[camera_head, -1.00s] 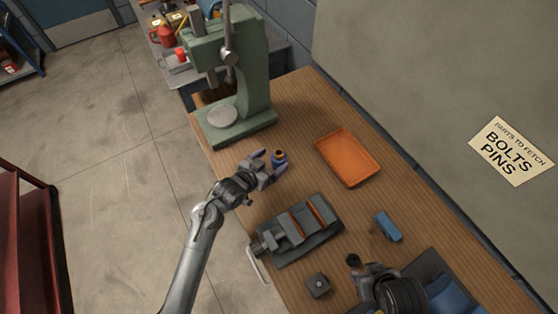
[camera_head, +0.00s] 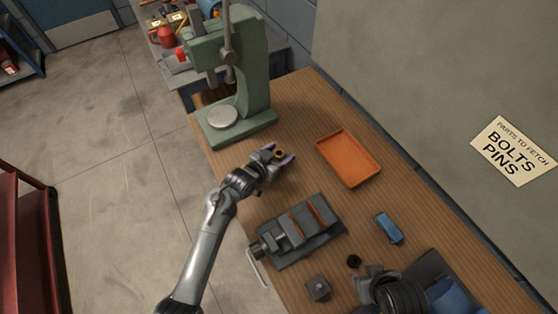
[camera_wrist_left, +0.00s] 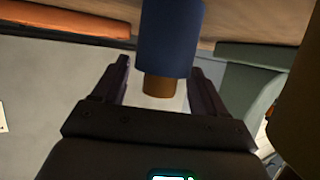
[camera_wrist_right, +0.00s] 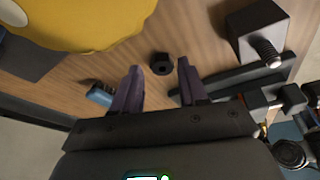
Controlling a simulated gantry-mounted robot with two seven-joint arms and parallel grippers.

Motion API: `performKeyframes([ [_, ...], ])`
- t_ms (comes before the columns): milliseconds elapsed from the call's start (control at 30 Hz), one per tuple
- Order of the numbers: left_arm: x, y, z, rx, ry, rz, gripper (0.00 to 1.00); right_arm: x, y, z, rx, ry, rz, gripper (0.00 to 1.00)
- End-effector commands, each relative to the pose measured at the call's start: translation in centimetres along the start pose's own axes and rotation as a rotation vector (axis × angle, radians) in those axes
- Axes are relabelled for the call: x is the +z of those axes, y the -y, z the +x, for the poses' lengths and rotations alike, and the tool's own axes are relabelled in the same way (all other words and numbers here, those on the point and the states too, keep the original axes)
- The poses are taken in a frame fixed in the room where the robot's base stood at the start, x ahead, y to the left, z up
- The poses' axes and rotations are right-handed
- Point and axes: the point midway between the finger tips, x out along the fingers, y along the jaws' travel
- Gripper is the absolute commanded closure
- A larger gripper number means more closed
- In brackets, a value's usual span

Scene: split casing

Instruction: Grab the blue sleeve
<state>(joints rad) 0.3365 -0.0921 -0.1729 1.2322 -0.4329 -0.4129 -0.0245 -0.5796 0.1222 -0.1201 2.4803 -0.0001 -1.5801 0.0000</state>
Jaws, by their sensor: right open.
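The blue sleeve (camera_wrist_left: 168,40) is a blue cylinder with a narrower brown-gold end. It stands on the bench; in the head view its gold top (camera_head: 280,154) shows at my left gripper (camera_head: 278,161). In the left wrist view, the left gripper (camera_wrist_left: 159,75) is open, with one finger on each side of the sleeve. A gap shows on the left side; whether the right finger touches is unclear. My right gripper (camera_head: 364,272) is open and empty at the bench's near right. In the right wrist view, a black nut (camera_wrist_right: 161,64) lies beyond its fingers (camera_wrist_right: 157,80).
An orange tray (camera_head: 348,158) lies behind the sleeve to the right. A grey vise (camera_head: 300,230) sits in front of it. A green press (camera_head: 240,110) stands at the back left. A blue block (camera_head: 389,229) and a dark square block (camera_head: 318,288) lie further right and forward.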

Motion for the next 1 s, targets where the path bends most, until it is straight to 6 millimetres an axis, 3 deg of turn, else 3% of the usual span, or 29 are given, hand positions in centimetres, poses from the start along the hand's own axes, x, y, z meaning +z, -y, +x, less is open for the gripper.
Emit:
performKeyframes([
  [33,0.0,0.0,0.0,0.0,0.0,0.0,0.36,0.0,0.0,0.0,-0.001,0.0,0.001,0.57],
  [467,0.2,0.0,0.0,0.0,0.003,-0.001,1.0,0.0,0.1,0.0,-0.004,0.0,0.005,0.57],
  [1000,-0.9,0.0,-0.3,0.0,-0.004,0.002,1.0,0.0,0.0,-0.1,-0.001,0.001,0.001,0.57],
])
